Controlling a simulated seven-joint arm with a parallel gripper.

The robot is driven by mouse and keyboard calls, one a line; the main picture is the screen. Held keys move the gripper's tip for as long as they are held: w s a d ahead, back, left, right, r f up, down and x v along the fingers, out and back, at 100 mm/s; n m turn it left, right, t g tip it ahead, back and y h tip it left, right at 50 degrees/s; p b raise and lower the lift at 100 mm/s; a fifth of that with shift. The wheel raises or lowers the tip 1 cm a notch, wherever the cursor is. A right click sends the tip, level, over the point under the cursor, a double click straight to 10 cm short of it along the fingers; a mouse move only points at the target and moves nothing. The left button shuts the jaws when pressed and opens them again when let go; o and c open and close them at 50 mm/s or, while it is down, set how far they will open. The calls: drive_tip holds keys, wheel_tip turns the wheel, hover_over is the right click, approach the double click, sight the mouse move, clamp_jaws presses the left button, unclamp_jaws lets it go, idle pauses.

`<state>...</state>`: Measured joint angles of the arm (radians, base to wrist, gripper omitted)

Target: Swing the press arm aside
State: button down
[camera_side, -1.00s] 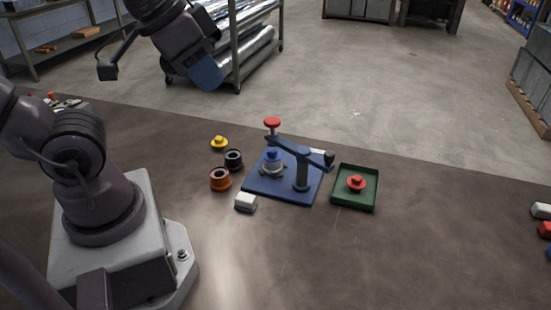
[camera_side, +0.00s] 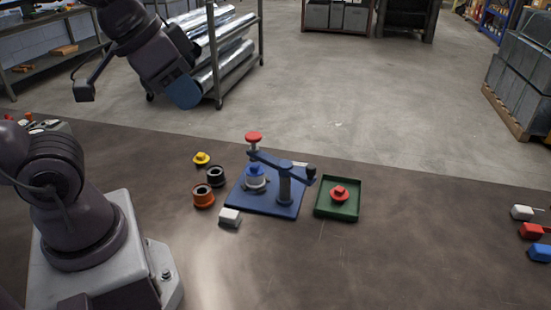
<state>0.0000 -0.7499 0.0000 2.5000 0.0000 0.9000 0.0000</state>
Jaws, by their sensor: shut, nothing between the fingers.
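The press stands on a blue base plate (camera_side: 281,208) on the table. Its blue press arm (camera_side: 272,161) is carried on a grey post (camera_side: 285,190). A red knob (camera_side: 254,137) tops its left end and a black knob (camera_side: 310,172) is at its right end. The left end lies over a white and blue part (camera_side: 256,179) on the plate; whether they touch I cannot tell. My gripper (camera_side: 186,94) is shut and empty, up at the upper left, well apart from the press. Its fingertips are small and hard to make out.
Left of the press are a yellow piece (camera_side: 202,158), a black ring (camera_side: 216,176), an orange ring (camera_side: 203,196) and a white block (camera_side: 230,217). A green tray (camera_side: 322,210) holding a red piece (camera_side: 339,194) stands at right. The table's front is clear.

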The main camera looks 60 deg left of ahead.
idle(0.3)
drive_tip(key=c, duration=1.3)
unclamp_jaws()
drive_tip(key=shift+w+f, duration=0.1)
drive_tip(key=shift+f, duration=0.2)
drive_tip(key=o, duration=0.4)
drive_tip(key=shift+w+f+g, duration=0.25)
drive_tip(key=shift+f+g, duration=0.15)
drive_tip(key=shift+f, duration=0.05)
drive_tip(key=g, duration=0.5)
approach(311, 166)
wheel_tip(311, 166, down, 9)
drive_tip(key=shift+s+f, duration=0.1)
drive_tip(key=shift+f, duration=0.1)
